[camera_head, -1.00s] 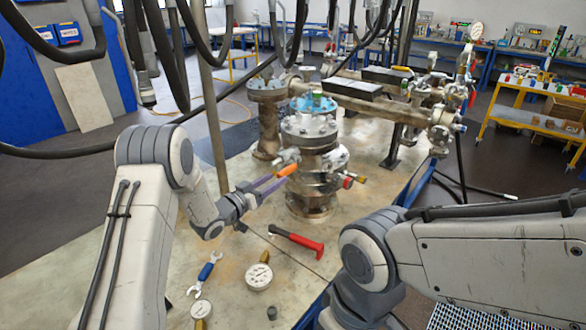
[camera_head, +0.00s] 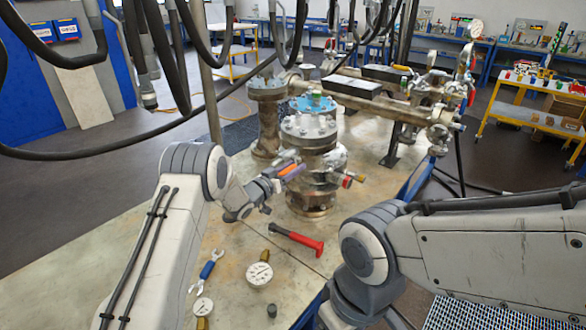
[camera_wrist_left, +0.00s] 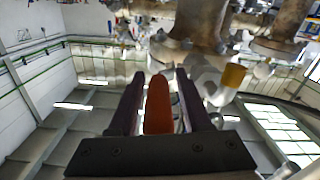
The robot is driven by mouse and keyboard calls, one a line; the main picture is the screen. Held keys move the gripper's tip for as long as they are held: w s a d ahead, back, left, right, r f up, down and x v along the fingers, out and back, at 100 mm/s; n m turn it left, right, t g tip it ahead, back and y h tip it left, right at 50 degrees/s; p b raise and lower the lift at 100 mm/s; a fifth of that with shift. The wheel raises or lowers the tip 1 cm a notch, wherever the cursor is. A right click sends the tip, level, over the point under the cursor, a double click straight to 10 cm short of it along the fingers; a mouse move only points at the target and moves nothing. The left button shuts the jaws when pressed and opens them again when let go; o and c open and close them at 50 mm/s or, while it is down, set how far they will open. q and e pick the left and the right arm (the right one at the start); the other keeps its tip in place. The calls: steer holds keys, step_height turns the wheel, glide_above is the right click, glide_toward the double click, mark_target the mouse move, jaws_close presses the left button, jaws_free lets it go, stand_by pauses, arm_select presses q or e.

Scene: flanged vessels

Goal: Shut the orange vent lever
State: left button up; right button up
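The orange vent lever (camera_head: 293,172) sticks out from the left side of the flanged metal vessel (camera_head: 311,130). It is mostly covered by my left gripper (camera_head: 288,170) in the head view. In the left wrist view the orange lever (camera_wrist_left: 158,105) lies between the two dark purple fingers of my left gripper (camera_wrist_left: 160,88). The fingers are spread, one on each side, with a narrow gap visible on the right of the lever. My right arm shows in the head view, but its gripper does not.
A red-capped side fitting (camera_head: 347,181) is on the vessel's right. Black hoses (camera_head: 110,152) hang at the upper left.

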arm_select(q)
jaws_close()
steer(key=shift+d, duration=0.15)
